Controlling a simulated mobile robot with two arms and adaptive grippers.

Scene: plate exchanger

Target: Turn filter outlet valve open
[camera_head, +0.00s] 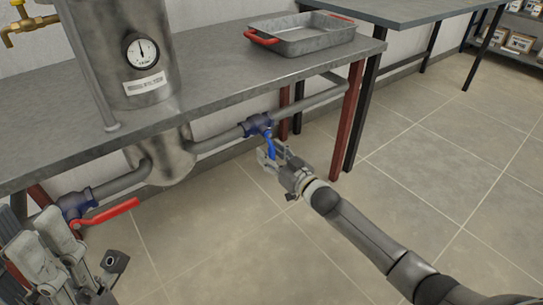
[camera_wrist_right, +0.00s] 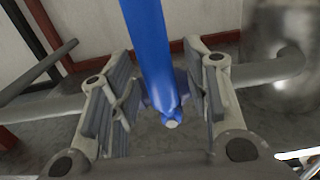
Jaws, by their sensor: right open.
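A valve with a dark blue body (camera_head: 258,124) sits on the grey pipe to the right of the metal filter vessel (camera_head: 157,155). Its blue lever handle (camera_head: 270,144) hangs down, across the pipe's line. My right gripper (camera_head: 272,156) is open at the handle's lower end. In the right wrist view, the blue handle (camera_wrist_right: 150,45) runs between the two spread fingers, with a visible gap on each side. A second valve with a red lever (camera_head: 108,211) is on the pipe at the lower left. My left gripper (camera_head: 60,262) is partly visible near it; its opening is unclear.
A grey workbench (camera_head: 215,65) stands above the pipes and carries a metal tray (camera_head: 302,36) with red handles. A dark red bench leg (camera_head: 347,115) stands just right of the blue-handled valve. The tiled floor (camera_head: 445,150) at right is clear.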

